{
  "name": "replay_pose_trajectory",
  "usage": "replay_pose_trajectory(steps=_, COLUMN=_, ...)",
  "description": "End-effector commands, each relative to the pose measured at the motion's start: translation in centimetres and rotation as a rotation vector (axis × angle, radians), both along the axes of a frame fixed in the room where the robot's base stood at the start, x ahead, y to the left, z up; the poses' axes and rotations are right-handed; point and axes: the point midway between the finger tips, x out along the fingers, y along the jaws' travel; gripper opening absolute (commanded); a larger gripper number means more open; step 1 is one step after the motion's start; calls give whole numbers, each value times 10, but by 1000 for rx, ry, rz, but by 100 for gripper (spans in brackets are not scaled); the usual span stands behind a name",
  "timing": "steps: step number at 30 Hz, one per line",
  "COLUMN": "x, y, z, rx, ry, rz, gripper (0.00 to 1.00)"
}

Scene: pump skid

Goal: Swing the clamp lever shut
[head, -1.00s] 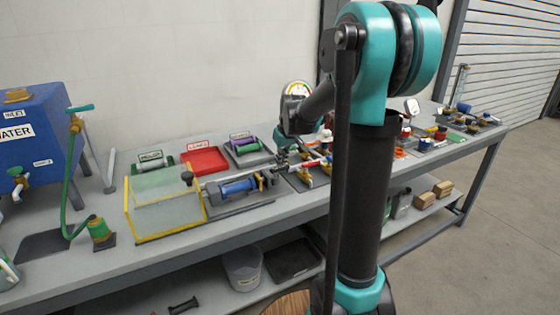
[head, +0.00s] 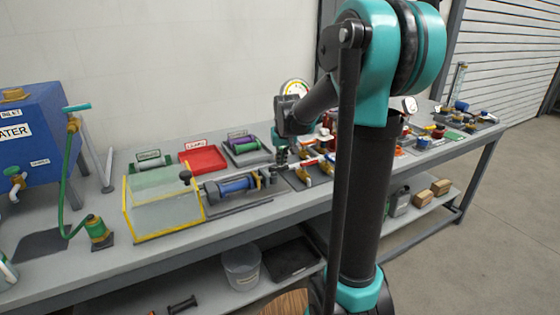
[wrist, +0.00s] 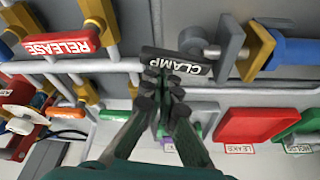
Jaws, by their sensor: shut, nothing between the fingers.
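The clamp lever (wrist: 192,66) has a black grip lettered CLAMP and lies across the top middle of the wrist view. My gripper (wrist: 163,88) is shut and empty, its fingertips right beside the grip and overlapping its lower edge in the picture. I cannot tell whether they touch it. In the head view my gripper (head: 281,158) is small, over the bench at the right end of the blue cylinder (head: 237,186). The lever cannot be made out there.
A red RELEASE handle (wrist: 58,46) on grey pipe is left of the fingers in the wrist view. A yellow-brown block (wrist: 258,48) stands to the right. The red LEAKS tray (wrist: 262,126) and yellow-edged clear guard (head: 165,207) are also nearby.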

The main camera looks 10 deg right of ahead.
Motion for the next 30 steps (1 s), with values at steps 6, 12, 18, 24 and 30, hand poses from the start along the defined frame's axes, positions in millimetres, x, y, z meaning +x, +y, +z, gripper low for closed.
replay_pose_trajectory(steps=6, x=-8, y=-2, z=0, rx=0, ry=0, rz=-201, gripper=0)
replay_pose_trajectory(steps=12, x=-15, y=-3, z=0, rx=-1, ry=0, rz=-390, gripper=0)
replay_pose_trajectory(steps=18, x=-22, y=-3, z=0, rx=-1, ry=0, rz=-581, gripper=0)
replay_pose_trajectory(steps=24, x=-30, y=-2, z=0, rx=-1, ry=0, rz=-772, gripper=0)
replay_pose_trajectory(steps=30, x=-37, y=1, z=0, rx=-1, ry=0, rz=-958, gripper=0)
